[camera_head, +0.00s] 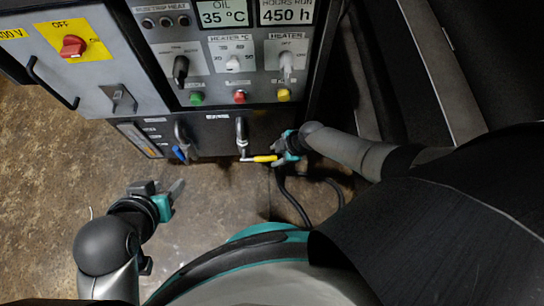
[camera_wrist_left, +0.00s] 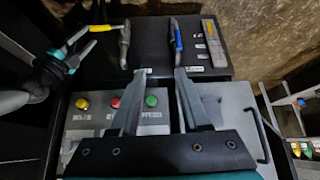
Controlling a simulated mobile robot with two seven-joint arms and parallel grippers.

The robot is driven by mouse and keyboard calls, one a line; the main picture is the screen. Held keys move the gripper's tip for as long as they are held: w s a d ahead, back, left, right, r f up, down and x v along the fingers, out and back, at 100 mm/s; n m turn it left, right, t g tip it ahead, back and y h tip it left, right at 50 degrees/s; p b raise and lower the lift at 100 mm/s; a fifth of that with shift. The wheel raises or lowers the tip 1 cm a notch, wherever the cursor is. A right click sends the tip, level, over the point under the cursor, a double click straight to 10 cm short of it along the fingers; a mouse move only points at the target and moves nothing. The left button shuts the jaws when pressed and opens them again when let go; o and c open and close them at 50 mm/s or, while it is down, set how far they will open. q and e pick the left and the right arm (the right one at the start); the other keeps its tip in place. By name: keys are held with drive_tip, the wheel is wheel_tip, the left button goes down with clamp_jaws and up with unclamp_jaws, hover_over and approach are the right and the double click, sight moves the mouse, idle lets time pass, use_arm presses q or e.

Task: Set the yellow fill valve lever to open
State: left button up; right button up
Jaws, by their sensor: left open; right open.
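The yellow fill valve lever (camera_head: 264,158) sticks out to the right from a dark pipe at the lower front of the panel. It lies about level in the head view, and in the left wrist view (camera_wrist_left: 104,28) it points left. My right gripper (camera_head: 280,147) is at the lever's free right end, with open fingers close to the yellow grip. I cannot tell whether they touch it. My left gripper (camera_head: 160,190) is open and empty above the floor, left of the lever. Its two fingers (camera_wrist_left: 159,72) show apart in the left wrist view.
A blue-handled valve (camera_head: 179,153) stands left of the yellow one. Above are green (camera_head: 196,98), red (camera_head: 239,97) and yellow (camera_head: 284,95) buttons and several knobs. A red switch (camera_head: 73,46) is at upper left. Dark hoses (camera_head: 293,203) hang at lower right.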

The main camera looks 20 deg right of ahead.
sight(270, 158)
drive_tip(key=shift+w+a+f+b, duration=0.2)
drive_tip(key=shift+f+b, duration=0.25)
drive_tip(key=shift+f, duration=0.15)
drive_tip(key=shift+w+a+f+b, duration=0.15)
drive_tip(key=shift+f+b, duration=0.25)
drive_tip(key=shift+f, duration=0.05)
drive_tip(key=shift+w+a+f+b, duration=0.1)
drive_tip(key=shift+a+f+b, duration=0.05)
drive_tip(key=shift+f+b, duration=0.25)
use_arm(q)
drive_tip(key=w+d+t+h, duration=0.3)
drive_tip(key=d+t, duration=0.2)
drive_tip(key=d, duration=0.1)
drive_tip(key=shift+w+r, duration=0.2)
drive_tip(key=shift+r, duration=0.1)
use_arm(e)
drive_tip(key=shift+a+f, duration=0.1)
drive_tip(key=shift+f, duration=0.1)
clamp_jaws()
use_arm(q)
drive_tip(key=shift+a, duration=0.1)
